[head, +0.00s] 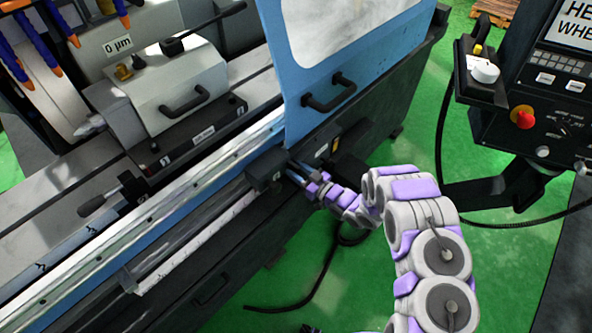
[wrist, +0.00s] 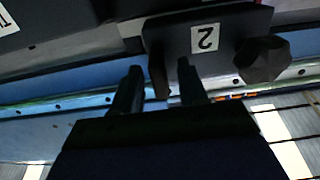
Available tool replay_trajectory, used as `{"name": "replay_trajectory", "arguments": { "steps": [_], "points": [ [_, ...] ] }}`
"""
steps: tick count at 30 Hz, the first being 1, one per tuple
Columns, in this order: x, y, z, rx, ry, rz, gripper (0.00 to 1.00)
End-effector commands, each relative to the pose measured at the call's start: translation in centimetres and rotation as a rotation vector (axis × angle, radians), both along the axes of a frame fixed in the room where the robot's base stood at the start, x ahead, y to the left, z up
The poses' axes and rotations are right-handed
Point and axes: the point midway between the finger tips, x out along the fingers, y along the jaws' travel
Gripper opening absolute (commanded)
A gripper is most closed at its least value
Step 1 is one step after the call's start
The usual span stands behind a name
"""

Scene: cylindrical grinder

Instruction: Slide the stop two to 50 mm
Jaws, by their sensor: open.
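Stop two is a dark block marked "2" (wrist: 215,42) in the wrist view. The label appears upside down, and a dark knob (wrist: 262,60) is at the block's right. My gripper (wrist: 160,70) is open, its two dark fingers reaching toward the block's lower left part. A dark tab of the block shows between the fingertips; I cannot tell whether they touch it. In the head view my gripper (head: 292,170) is at the machine's front rail, beside a dark block (head: 265,168) that looks like the stop. A white scale strip (head: 195,245) runs along the rail; its marks are unreadable.
A blue door (head: 335,75) with a black handle stands just behind my gripper. Another dark block (head: 350,145) is right of my gripper. A control panel (head: 520,110) with a red button stands at the right. The rail left of the dark block looks clear.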

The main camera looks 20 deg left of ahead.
Motion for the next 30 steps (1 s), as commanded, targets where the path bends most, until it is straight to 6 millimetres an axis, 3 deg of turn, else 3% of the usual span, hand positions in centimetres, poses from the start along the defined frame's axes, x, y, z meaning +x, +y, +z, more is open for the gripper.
{"name": "replay_trajectory", "arguments": {
  "steps": [13, 26, 30],
  "points": [
    [0.42, 0.95, 0.05, 0.001, 0.001, 0.0, 0.43],
    [0.41, 0.94, 0.03, 0.0, 0.0, 0.0, 0.01],
    [0.41, 0.94, 0.03, 0.0, 0.0, 0.0, 0.0]
  ]
}}
